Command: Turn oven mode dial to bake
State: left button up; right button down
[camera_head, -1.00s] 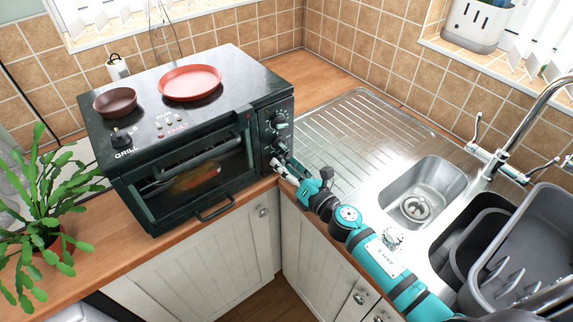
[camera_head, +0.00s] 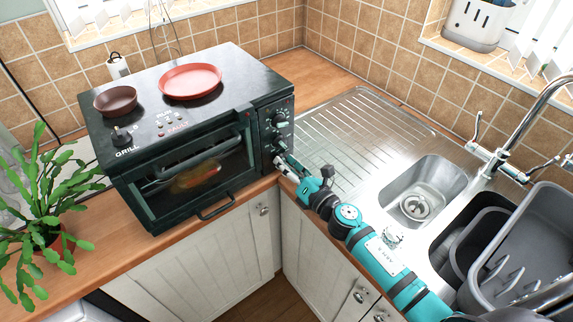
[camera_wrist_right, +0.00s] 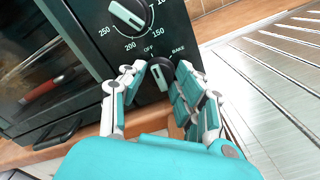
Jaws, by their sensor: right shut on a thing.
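The dark oven (camera_head: 190,130) stands on the wooden counter, its dials on the right of its front. My right gripper (camera_head: 281,162) is at the lower part of that dial panel. In the right wrist view, the mode dial (camera_wrist_right: 160,74) with a pale pointer bar sits between the two fingers of my right gripper (camera_wrist_right: 166,82). The labels OFF and BAKE show above it, OFF at upper left and BAKE at upper right. The pointer bar tilts slightly toward the upper left, near OFF. The temperature dial (camera_wrist_right: 128,14) is above. My left gripper is not in view.
A steel sink (camera_head: 420,190) with a ribbed drainer lies to the right, with a tap (camera_head: 510,140) and a grey dish rack (camera_head: 530,250). A red plate (camera_head: 190,81) and a brown bowl (camera_head: 115,100) sit on the oven. A plant (camera_head: 45,215) stands at left.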

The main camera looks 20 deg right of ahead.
jog(key=m, duration=0.5)
jog(key=shift+m+p, duration=0.3)
jog(key=shift+p, duration=0.1)
jog(key=m+p, duration=0.1)
jog(key=m, duration=0.4)
jog(key=shift+f+m, duration=0.1)
jog(key=shift+m, duration=0.2)
jog(key=c, duration=1)
grip_release()
jog(key=shift+o, duration=0.2)
jog(key=shift+s+d, duration=0.1)
jog(key=v, duration=1.1)
jog(key=shift+s+d, duration=0.1)
jog(key=shift+s, duration=0.3)
